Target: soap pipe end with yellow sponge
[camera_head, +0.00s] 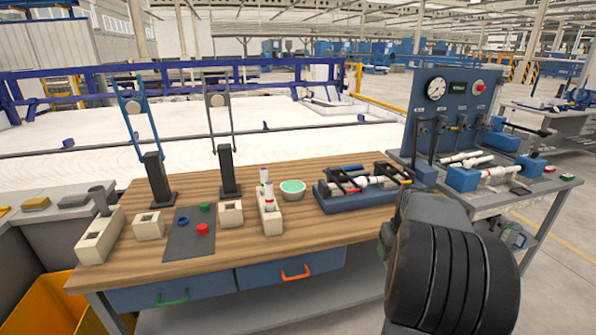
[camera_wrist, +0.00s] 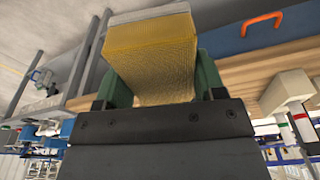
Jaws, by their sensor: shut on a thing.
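In the wrist view my gripper (camera_wrist: 160,78) is shut on the yellow sponge (camera_wrist: 152,45), which sits between its green fingers. The sponge's far edge is whitish grey. In the head view my arm fills the lower right and hides the gripper and sponge. White pipes with red bands (camera_head: 264,182) stand upright in a beige holder (camera_head: 271,217) on the wooden bench. A bowl with pale green contents (camera_head: 292,187) stands just right of them. In the wrist view a beige block (camera_wrist: 287,90) and banded white pipes (camera_wrist: 305,128) show at the right, apart from the sponge.
A black clamp fixture (camera_head: 362,190) holds white pipe parts at the bench's right. A blue gauge panel (camera_head: 455,110) stands behind the side table. Two black stands (camera_head: 155,178), beige blocks (camera_head: 100,236) and a dark mat with coloured caps (camera_head: 190,240) occupy the left. Bare wood lies along the front.

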